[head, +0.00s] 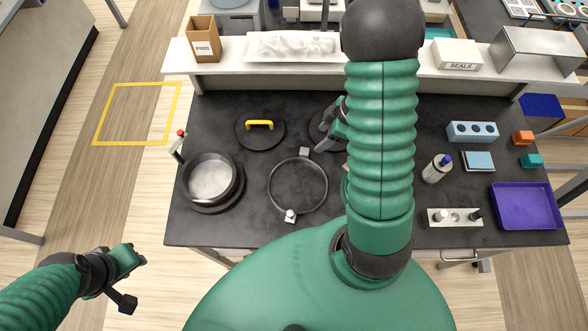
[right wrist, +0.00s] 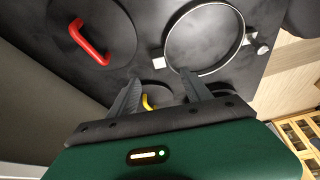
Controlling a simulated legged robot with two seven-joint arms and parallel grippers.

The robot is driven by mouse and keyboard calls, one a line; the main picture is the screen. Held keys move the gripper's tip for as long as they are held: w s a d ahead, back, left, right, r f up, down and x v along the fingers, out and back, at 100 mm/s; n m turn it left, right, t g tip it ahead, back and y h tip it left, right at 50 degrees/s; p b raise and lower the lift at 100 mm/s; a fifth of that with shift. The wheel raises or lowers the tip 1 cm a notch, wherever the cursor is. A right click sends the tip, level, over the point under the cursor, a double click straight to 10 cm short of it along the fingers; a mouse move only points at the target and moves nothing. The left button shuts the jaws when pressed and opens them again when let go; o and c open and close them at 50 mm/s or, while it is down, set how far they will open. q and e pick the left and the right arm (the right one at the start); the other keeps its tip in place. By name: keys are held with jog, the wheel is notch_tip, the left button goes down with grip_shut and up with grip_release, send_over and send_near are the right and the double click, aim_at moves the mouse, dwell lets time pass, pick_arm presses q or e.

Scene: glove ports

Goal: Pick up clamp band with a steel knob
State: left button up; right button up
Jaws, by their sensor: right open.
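The clamp band (head: 326,187) is a thin dark ring lying flat on the black bench. Its steel knob (head: 290,216) is on the near side, and a pale block (head: 304,151) is on the far side. In the right wrist view the band (right wrist: 168,38) is beyond the fingers, with its knob (right wrist: 262,49) at the right. My right gripper (head: 325,146) is above the bench near the band's far side, partly behind my arm. In the right wrist view its fingers (right wrist: 160,88) are apart and empty. My left gripper (head: 138,277) is off the bench's left side; its jaw state is unclear.
A yellow-handled lid (head: 250,140) and a red-handled lid (right wrist: 110,25) lie near the band. A round pot (head: 210,180) stands left. A bottle (head: 436,170), blue block (head: 472,131), grey rack (head: 453,218) and purple tray (head: 525,205) are right. A shelf (head: 222,74) borders the back.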

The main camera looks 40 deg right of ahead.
jog(key=b, duration=0.1)
send_over(308, 151)
jog(key=s, duration=0.2)
jog(key=f, duration=0.6)
jog(key=shift+w+a, duration=0.15)
jog(key=shift+w, duration=0.1)
jog(key=shift+w+d+f, duration=0.25)
jog(key=shift+d+f, duration=0.05)
jog(key=shift+f, duration=0.25)
jog(key=shift+w+d+f, duration=0.25)
jog(key=shift+f, duration=0.3)
jog(key=f+b, duration=0.1)
jog(key=f, duration=0.3)
jog(key=shift+w, duration=0.2)
jog(key=shift+a+f, duration=0.1)
jog(key=shift+a, duration=0.2)
jog(key=shift+w+a+r, duration=0.2)
jog(key=shift+a, duration=0.65)
jog(key=c, duration=0.5)
jog(key=shift+d, duration=0.35)
jog(key=c, duration=0.5)
jog(key=shift+s+d+f, duration=0.15)
jog(key=shift+d, duration=0.25)
grip_shut()
pick_arm(q)
jog(key=shift+s+x, duration=0.25)
jog(key=shift+x, duration=0.95)
pick_arm(e)
jog(key=shift+a, duration=0.1)
